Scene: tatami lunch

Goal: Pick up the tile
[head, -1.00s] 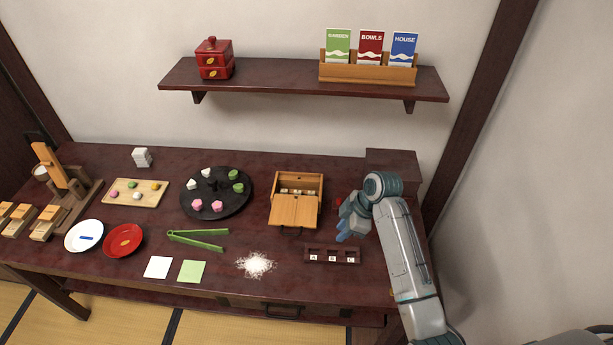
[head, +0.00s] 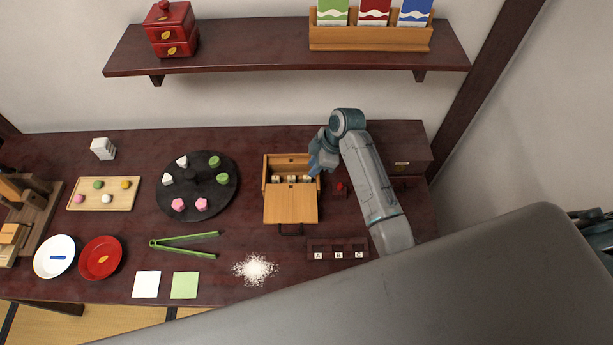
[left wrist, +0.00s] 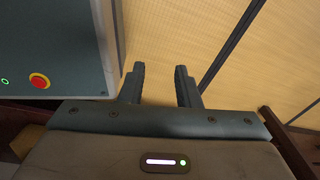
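A dark rack (head: 338,246) with slots marked A, B and C is in front of the box. A round black tray (head: 196,212) with sweets, green tongs (head: 184,243) and white powder (head: 255,269) lie left. My large grey arm link covers the lower right.

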